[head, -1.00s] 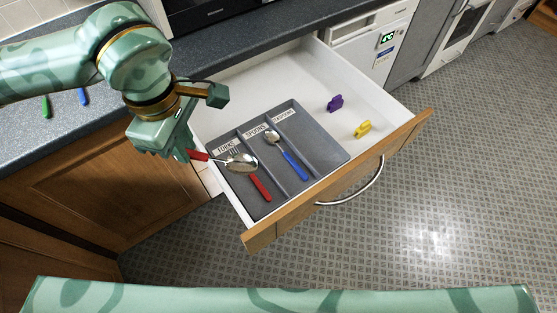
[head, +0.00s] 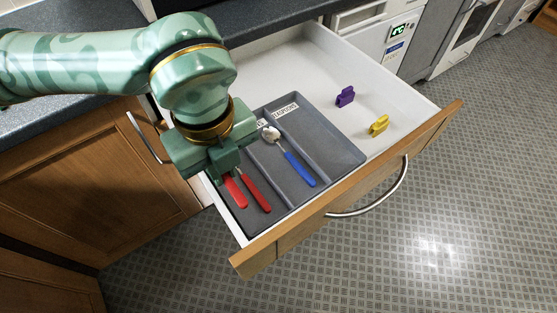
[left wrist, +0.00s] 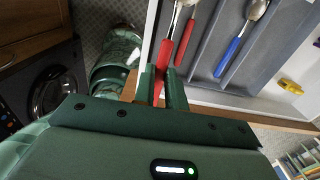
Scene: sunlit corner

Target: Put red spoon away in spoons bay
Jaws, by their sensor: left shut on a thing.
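The red spoon (left wrist: 163,58) is held by its red handle in my left gripper (left wrist: 161,88). In the head view the gripper (head: 226,168) hides the spoon's bowl, and the red handle (head: 236,191) points down the picture. It shows over the left compartment of the grey tray (head: 333,146), beside a red-handled fork (head: 256,192) lying there; its height above the tray is hard to tell. The middle compartment, the spoons bay (head: 275,176), holds a blue-handled spoon (head: 298,168). Its label is mostly hidden by my arm. My right gripper is not in view.
The tray sits in an open white drawer (head: 310,65) with a wooden front (head: 350,195). The tray's right compartment is empty. A purple clip (head: 345,96) and a yellow clip (head: 379,125) lie on the drawer floor to the right of the tray.

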